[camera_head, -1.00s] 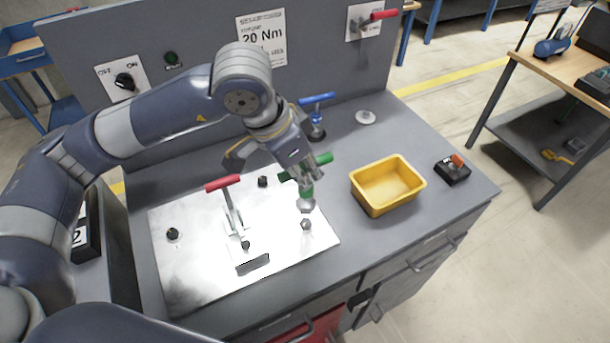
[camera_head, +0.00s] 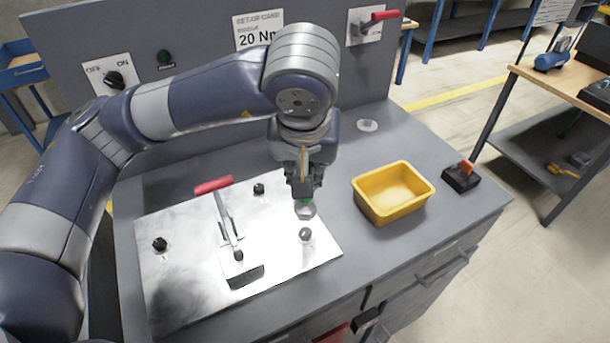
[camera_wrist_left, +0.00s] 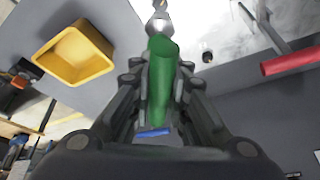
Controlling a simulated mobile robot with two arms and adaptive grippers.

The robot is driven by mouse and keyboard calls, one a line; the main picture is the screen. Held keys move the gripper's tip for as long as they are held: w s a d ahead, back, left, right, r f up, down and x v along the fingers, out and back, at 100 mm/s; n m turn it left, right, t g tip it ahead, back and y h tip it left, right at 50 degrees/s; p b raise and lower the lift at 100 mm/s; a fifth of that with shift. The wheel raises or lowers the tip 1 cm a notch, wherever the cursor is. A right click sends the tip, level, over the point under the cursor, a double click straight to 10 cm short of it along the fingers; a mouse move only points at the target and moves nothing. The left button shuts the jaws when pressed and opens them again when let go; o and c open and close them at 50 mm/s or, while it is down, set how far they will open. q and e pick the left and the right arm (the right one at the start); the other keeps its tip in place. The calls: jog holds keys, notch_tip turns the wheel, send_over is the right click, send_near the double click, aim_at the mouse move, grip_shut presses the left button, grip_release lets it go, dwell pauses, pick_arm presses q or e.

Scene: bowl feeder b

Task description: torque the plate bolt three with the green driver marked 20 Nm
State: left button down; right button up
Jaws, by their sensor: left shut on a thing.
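My left gripper (camera_head: 304,188) points down over the right part of the metal plate (camera_head: 185,280), shut on the green driver (camera_wrist_left: 162,78). In the left wrist view the green handle lies between the fingers. The driver's silver lower end (camera_head: 305,211) shows just below the gripper; I cannot tell whether it touches the plate. A bolt (camera_head: 305,235) stands in front of it on the plate. Other dark bolts are at the back (camera_head: 259,188) and left (camera_head: 159,243). Bolt numbers are not readable. A card (camera_head: 257,30) reads 20 Nm. My right gripper is not in view.
A red-handled clamp (camera_head: 214,186) stands on the plate, left of the driver. A yellow bin (camera_head: 392,193) is to the right, with a black box with an orange switch (camera_head: 461,176) beyond. An empty round base (camera_head: 367,125) stands behind. An OFF/ON knob (camera_head: 114,80) is on the back panel.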

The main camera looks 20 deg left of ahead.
aim_at(305, 206)
pick_arm(q)
jog(key=shift+r+n, duration=0.2)
jog(key=shift+n, duration=0.4)
notch_tip(305, 206, down, 6)
jog(key=b, duration=0.6)
jog(key=shift+b, duration=0.3)
jog(key=shift+b, duration=0.55)
dwell(0.3)
dwell(0.4)
jog(key=shift+f+b, duration=0.55)
jog(key=shift+b, duration=0.35)
jog(key=shift+f+b, duration=0.35)
jog(key=shift+b, duration=0.05)
